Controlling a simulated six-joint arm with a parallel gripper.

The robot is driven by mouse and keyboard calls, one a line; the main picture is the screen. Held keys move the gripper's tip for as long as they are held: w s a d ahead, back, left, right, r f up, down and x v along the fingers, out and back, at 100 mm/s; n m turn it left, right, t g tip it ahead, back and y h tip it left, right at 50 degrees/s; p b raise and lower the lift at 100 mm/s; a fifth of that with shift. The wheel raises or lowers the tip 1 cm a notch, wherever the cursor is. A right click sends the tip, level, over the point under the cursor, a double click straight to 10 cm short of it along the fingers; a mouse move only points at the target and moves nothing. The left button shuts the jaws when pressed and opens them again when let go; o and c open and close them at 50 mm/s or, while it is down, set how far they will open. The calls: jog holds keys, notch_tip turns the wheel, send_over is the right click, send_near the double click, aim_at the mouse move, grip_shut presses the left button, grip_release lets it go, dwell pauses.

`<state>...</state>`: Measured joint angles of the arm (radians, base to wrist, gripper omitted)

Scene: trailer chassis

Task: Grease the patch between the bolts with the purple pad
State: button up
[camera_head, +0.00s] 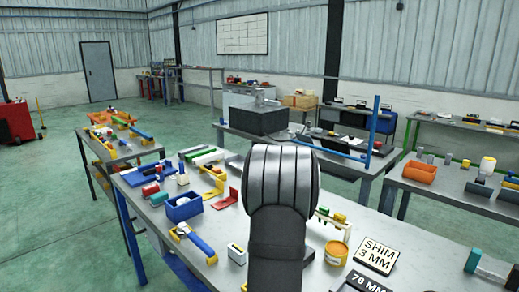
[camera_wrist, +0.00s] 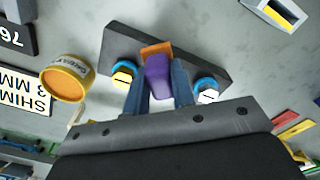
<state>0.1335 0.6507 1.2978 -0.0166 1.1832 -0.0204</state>
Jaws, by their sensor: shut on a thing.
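In the wrist view my gripper (camera_wrist: 158,90) has its blue fingers shut on the purple pad (camera_wrist: 157,72), over a dark plate (camera_wrist: 122,47). An orange-brown piece (camera_wrist: 157,48) shows at the pad's far end; I cannot tell whether it belongs to the pad or the plate. A yellow-headed bolt (camera_wrist: 123,77) with a blue ring is left of the fingers, and a white-headed bolt (camera_wrist: 207,94) with a blue ring is right. Whether the pad touches the plate is unclear. In the head view my arm hides the gripper, pad and plate.
A yellow-orange tub (camera_wrist: 67,78) with a label like "GREASE" stands left of the plate; it also shows in the head view (camera_head: 336,254). Nearby are a "SHIM 3 MM" sign (camera_head: 378,256) and a "76 MM" sign (camera_head: 366,283). A blue bin (camera_head: 183,208) stands left of my arm.

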jog(key=a, duration=0.2)
jog(key=s+a+f+m, duration=0.1)
jog(key=a, duration=0.2)
jog(key=s+a+f+m, duration=0.1)
jog(key=a, duration=0.1)
jog(key=shift+s+a, duration=0.1)
jog(key=shift+a, duration=0.25)
jog(key=shift+d+r, duration=0.1)
jog(key=w+d+r, duration=0.5)
jog(key=d+r, duration=0.2)
jog(key=d, duration=0.3)
jog(key=shift+w+a+f, duration=0.1)
jog(key=shift+a+f, duration=0.05)
jog(key=shift+f, duration=1.3)
jog(key=shift+w+a+f, duration=0.1)
jog(key=shift+f, duration=1.3)
jog(key=shift+w+a+f, duration=0.25)
jog(key=shift+f, duration=0.4)
jog(key=shift+w+a+f, duration=0.2)
jog(key=shift+a+f, duration=0.05)
jog(key=shift+f, duration=0.35)
jog(key=shift+c, duration=0.5)
jog(key=shift+w+a, duration=0.95)
jog(key=s+d, duration=0.3)
notch_tip(320, 180, up, 8)
jog(key=shift+r, duration=0.15)
